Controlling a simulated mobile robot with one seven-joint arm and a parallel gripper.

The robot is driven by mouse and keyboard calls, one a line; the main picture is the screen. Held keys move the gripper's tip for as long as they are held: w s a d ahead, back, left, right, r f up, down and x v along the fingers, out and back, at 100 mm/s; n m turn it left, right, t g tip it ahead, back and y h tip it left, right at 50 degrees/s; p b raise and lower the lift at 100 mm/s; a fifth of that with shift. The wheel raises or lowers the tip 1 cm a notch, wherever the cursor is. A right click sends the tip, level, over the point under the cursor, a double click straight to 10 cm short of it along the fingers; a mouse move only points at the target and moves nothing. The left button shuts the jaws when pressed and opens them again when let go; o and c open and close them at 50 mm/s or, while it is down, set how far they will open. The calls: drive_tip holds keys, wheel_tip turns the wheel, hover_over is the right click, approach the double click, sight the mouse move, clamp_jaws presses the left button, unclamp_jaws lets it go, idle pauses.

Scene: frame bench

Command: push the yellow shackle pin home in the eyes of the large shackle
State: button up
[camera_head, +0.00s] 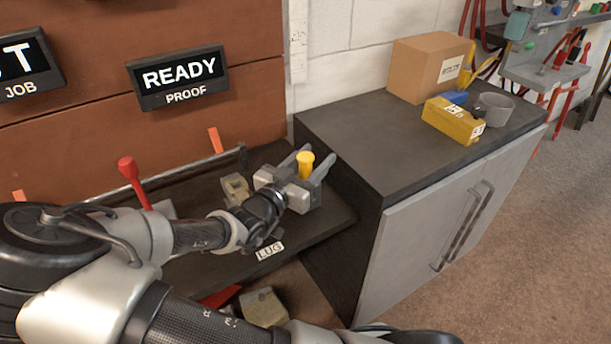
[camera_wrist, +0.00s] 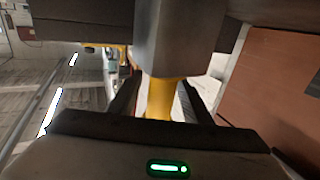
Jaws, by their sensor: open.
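The yellow shackle pin (camera_head: 305,160) stands about upright in the head view, with its wider head at the top. My gripper (camera_head: 306,166) is open at the bench's right end, one finger on each side of the pin. In the wrist view the pin (camera_wrist: 159,98) lies between the two dark fingers (camera_wrist: 160,100); I cannot tell whether they touch it. A grey metal block (camera_wrist: 178,38) beyond covers part of the pin. It may be part of the large shackle, but I cannot make out the eyes or how deep the pin sits.
A dark cabinet top (camera_head: 370,155) rises close to the right of my gripper. On it are a cardboard box (camera_head: 428,66), a yellow box (camera_head: 453,120) and a grey cup (camera_head: 494,109). A pale metal block (camera_head: 235,188) and a red-handled lever (camera_head: 132,180) are to the left.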

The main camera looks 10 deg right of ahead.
clamp_jaws()
drive_tip(key=shift+r, duration=0.1)
